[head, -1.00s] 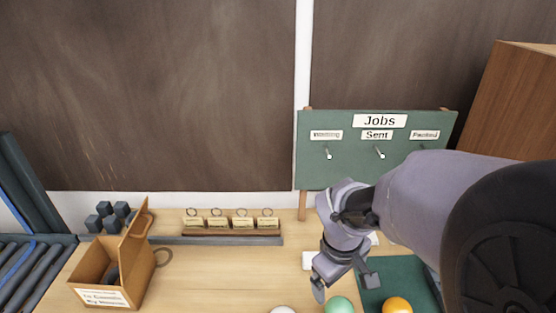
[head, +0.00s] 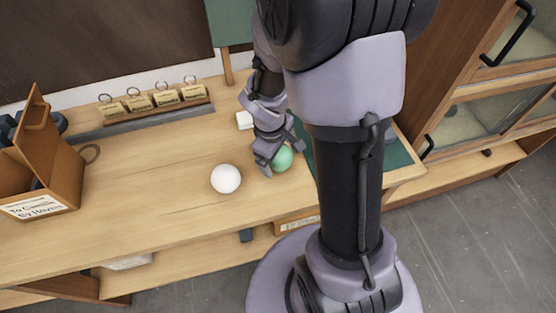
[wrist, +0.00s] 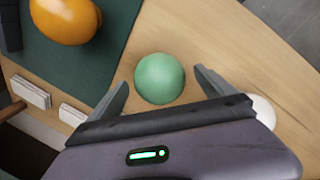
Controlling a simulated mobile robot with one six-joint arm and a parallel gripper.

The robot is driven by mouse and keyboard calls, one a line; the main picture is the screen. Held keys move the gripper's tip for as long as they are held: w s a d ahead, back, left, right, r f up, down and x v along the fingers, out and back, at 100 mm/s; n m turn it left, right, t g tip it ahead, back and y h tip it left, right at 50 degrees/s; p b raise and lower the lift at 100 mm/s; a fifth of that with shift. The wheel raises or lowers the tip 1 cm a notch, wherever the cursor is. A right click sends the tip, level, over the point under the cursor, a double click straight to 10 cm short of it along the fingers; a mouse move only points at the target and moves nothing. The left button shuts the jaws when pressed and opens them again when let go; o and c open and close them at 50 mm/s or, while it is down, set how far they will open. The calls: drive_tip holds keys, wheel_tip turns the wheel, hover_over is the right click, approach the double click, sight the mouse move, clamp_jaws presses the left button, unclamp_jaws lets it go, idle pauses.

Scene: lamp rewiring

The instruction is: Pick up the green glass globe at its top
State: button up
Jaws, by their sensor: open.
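The green glass globe (head: 284,158) sits on the wooden bench, partly hidden by my gripper in the head view. In the wrist view the globe (wrist: 160,78) is a smooth green ball ahead of and between my fingers. My gripper (head: 277,157) is open and close to the globe; in the wrist view its two fingers (wrist: 163,88) stand apart on either side, with a gap left and right. I cannot tell whether either finger touches it.
A white globe (head: 226,179) stands to the left, close to my gripper. An orange globe (wrist: 66,18) lies on a green mat (wrist: 80,60). A brown box (head: 40,170) and a rack of tagged rings (head: 160,108) stand farther left.

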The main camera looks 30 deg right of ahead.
drive_tip(key=shift+w+d+f, duration=0.1)
drive_tip(key=shift+f, duration=0.45)
drive_tip(key=shift+r, duration=0.2)
drive_tip(key=shift+c, duration=0.6)
drive_tip(key=c, duration=1.3)
